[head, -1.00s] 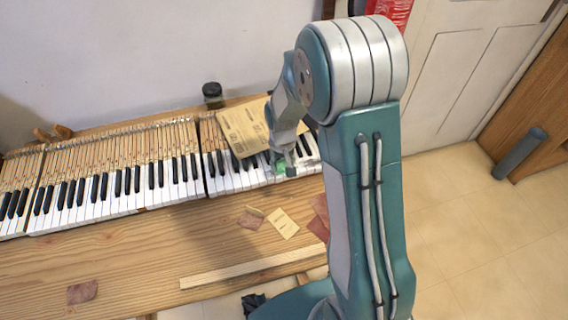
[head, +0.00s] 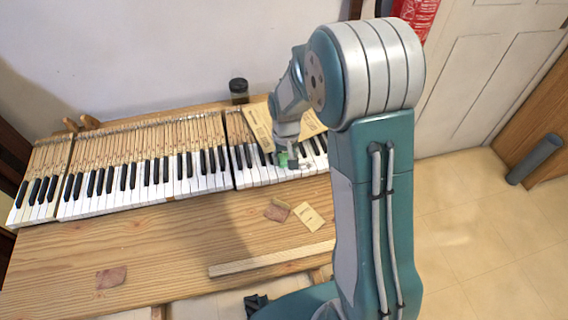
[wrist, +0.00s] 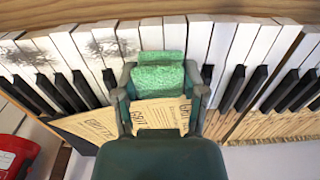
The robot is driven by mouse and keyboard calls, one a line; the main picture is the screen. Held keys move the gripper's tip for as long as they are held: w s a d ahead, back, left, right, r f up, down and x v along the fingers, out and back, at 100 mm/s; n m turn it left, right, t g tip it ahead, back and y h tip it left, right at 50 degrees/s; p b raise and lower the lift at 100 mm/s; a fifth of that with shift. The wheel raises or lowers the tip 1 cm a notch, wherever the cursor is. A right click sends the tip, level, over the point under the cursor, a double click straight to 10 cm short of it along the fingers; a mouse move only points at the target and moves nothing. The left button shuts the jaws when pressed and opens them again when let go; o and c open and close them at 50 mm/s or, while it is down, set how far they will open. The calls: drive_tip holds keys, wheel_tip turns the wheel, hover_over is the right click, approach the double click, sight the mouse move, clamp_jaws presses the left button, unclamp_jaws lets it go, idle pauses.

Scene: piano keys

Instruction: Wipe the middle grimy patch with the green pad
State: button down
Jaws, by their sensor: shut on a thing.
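The green pad (wrist: 158,78) is clamped between the fingers of my gripper (wrist: 160,95) in the wrist view. It sits over the white piano keys; I cannot tell whether it touches them. In the head view the pad (head: 282,160) and my gripper (head: 289,161) are over the right keyboard section. In the wrist view, one dark grimy patch (wrist: 112,40) lies on white keys just left of the pad. Another grimy patch (wrist: 28,56) lies farther left. No patch shows right of the pad, and the keys beneath it are hidden.
Tan paper sheets marked GRIT (head: 257,125) lie across the keys' back part by my gripper. A dark jar (head: 239,91) stands behind.

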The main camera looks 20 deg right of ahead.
sight(287, 156)
drive_tip(key=shift+d+r, duration=0.25)
drive_tip(key=shift+r, duration=0.3)
drive_tip(key=shift+d+r, duration=0.25)
drive_tip(key=shift+r, duration=0.3)
drive_tip(key=shift+a+r, duration=0.25)
drive_tip(key=shift+r, duration=0.55)
drive_tip(key=shift+a+r, duration=0.25)
drive_tip(key=shift+r, duration=0.5)
drive_tip(key=shift+d, duration=0.2)
drive_tip(key=shift+d, duration=0.1)
